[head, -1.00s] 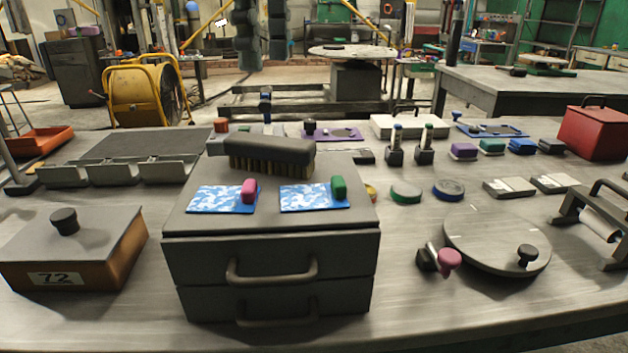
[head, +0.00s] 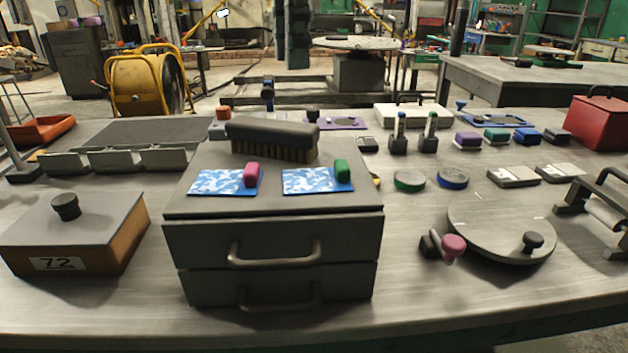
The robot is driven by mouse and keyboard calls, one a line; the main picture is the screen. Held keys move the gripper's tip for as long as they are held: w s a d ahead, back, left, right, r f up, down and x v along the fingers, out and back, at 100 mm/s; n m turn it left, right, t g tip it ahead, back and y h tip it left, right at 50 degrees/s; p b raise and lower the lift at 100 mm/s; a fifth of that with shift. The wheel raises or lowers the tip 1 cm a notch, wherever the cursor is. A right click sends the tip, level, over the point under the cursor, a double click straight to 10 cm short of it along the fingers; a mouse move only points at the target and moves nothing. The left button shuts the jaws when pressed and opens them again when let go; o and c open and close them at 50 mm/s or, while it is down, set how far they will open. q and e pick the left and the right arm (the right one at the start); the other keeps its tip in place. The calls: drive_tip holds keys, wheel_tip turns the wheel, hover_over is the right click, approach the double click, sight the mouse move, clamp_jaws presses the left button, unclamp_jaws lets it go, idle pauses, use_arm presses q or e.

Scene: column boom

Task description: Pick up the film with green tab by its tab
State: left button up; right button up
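The film with green tab (head: 311,182) is a blue and white camouflage sheet lying flat on top of a grey drawer box. Its green tab (head: 343,171) stands at the sheet's right end, with nothing touching it. A like film (head: 217,183) with a pink tab (head: 251,174) lies to its left. A dark, upright jointed shape at the top edge looks like my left gripper (head: 293,62), pointing down, well above and apart from the films. Its fingers overlap in this view, so its opening is unclear. My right gripper is not in view.
A brush (head: 272,137) lies behind the films on the drawer box (head: 275,283). A lidded box marked 72 (head: 110,232) stands left. A round plate (head: 488,220) with knobs lies right. Several small blocks and discs stand farther back. Bare table shows in front.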

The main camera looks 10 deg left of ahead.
sight(341, 161)
use_arm(q)
drive_tip(key=s+d+f+n, duration=0.1)
drive_tip(key=d+n, duration=0.1)
drive_tip(key=n, duration=0.3)
drive_tip(key=s+d+f+n+b, duration=0.1)
drive_tip(key=d+n, duration=0.1)
drive_tip(key=n, duration=0.3)
drive_tip(key=s+d+f+n, duration=0.1)
drive_tip(key=n, duration=0.4)
drive_tip(key=shift+s+d+f+n+b, duration=0.25)
drive_tip(key=shift+d+f+n+b, duration=0.05)
drive_tip(key=shift+d+n+b, duration=0.1)
drive_tip(key=f, duration=0.7)
drive_tip(key=shift+w+d+b, duration=0.2)
drive_tip(key=shift+b, duration=0.2)
drive_tip(key=shift+f, duration=0.3)
clamp_jaws()
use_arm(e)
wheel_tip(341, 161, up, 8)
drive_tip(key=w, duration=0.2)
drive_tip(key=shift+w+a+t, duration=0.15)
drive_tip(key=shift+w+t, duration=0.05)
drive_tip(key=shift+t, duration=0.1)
